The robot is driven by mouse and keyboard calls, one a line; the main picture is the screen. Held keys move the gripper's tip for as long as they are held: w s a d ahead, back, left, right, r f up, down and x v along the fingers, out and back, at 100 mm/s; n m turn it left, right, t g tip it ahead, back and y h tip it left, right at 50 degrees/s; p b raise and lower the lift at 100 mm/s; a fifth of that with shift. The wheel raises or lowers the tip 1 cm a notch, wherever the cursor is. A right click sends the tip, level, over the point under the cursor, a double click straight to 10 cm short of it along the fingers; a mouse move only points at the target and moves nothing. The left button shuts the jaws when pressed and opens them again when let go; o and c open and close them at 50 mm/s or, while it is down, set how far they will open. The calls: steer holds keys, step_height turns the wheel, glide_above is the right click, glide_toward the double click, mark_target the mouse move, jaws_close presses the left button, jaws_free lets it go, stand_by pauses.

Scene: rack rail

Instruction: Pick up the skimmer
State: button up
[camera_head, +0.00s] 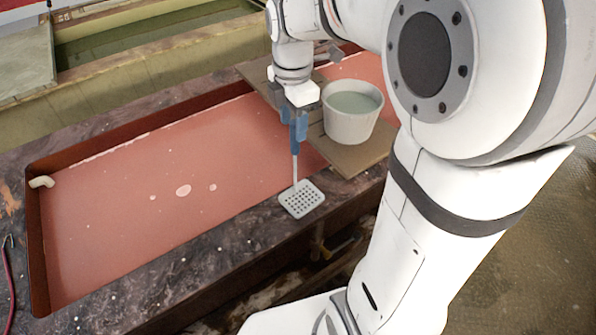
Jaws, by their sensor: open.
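The skimmer (301,199) has a flat, light-grey square head full of holes and a thin grey handle rising from it. The head lies over the dark front rim of the tank, near the edge of the red liquid. My gripper (295,124) points down right above the skimmer, at the upper end of its handle. Blue parts show there, and I cannot tell finger from handle grip. The jaws are open, with the handle's top between or just behind them. My arm and gripper hide that top end.
A white bucket (351,127) of greenish liquid stands on a brown board (350,160) across the tank, close right of my gripper. The tank of red liquid (120,225) has pale floating patches (183,190). A white pipe end (42,182) sits at its left wall.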

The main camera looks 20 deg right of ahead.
steer(key=f+p, duration=0.1)
steer(key=f, duration=0.4)
steer(key=shift+d+f, duration=0.2)
steer(key=shift+c, duration=0.3)
jaws_close()
